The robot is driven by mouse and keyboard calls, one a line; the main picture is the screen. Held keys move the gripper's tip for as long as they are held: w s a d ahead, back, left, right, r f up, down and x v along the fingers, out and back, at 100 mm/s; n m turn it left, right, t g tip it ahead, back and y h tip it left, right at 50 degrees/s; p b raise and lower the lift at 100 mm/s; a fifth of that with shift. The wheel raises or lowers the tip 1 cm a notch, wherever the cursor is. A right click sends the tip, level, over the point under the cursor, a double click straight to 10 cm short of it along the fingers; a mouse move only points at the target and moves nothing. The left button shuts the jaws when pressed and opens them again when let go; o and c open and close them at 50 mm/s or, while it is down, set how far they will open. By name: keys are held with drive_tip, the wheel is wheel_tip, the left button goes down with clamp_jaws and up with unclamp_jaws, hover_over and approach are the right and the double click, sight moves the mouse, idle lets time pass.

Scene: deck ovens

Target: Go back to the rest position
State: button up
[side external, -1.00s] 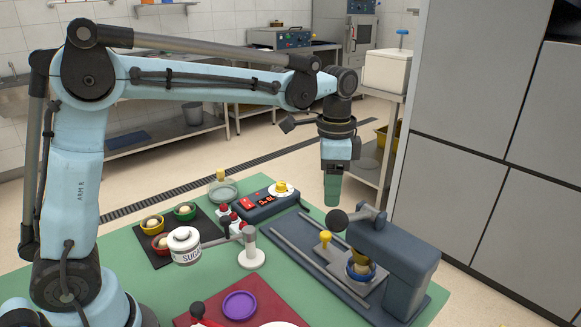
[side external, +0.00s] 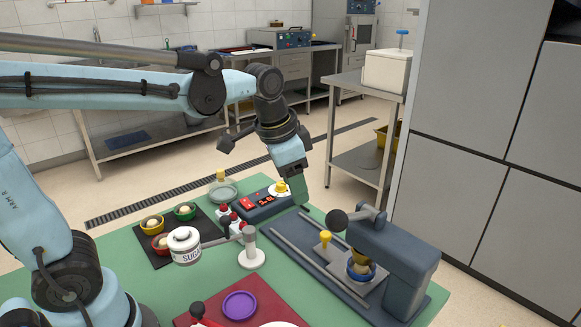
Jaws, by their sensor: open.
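My gripper (side external: 300,192) hangs above the green table (side external: 285,282), near the right end of the digital scale (side external: 262,206). A small yellow piece (side external: 282,186) sits on the scale's white plate, just left of the fingers in the picture.
A dark blue press (side external: 393,262) with rails stands at the right. A sugar jar (side external: 185,247) is held on a white stand (side external: 251,257). Bowls of dough (side external: 152,224) rest on a black mat. A purple dish (side external: 239,305) lies on a red board in front.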

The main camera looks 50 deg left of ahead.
drive_tip(key=s+a+f+n+t, duration=0.2)
drive_tip(key=s+f+n+t, duration=0.1)
drive_tip(key=s, duration=0.4)
drive_tip(key=shift+s+a+f+n+t, duration=0.35)
drive_tip(key=shift+f+n, duration=0.25)
drive_tip(key=shift+n, duration=0.3)
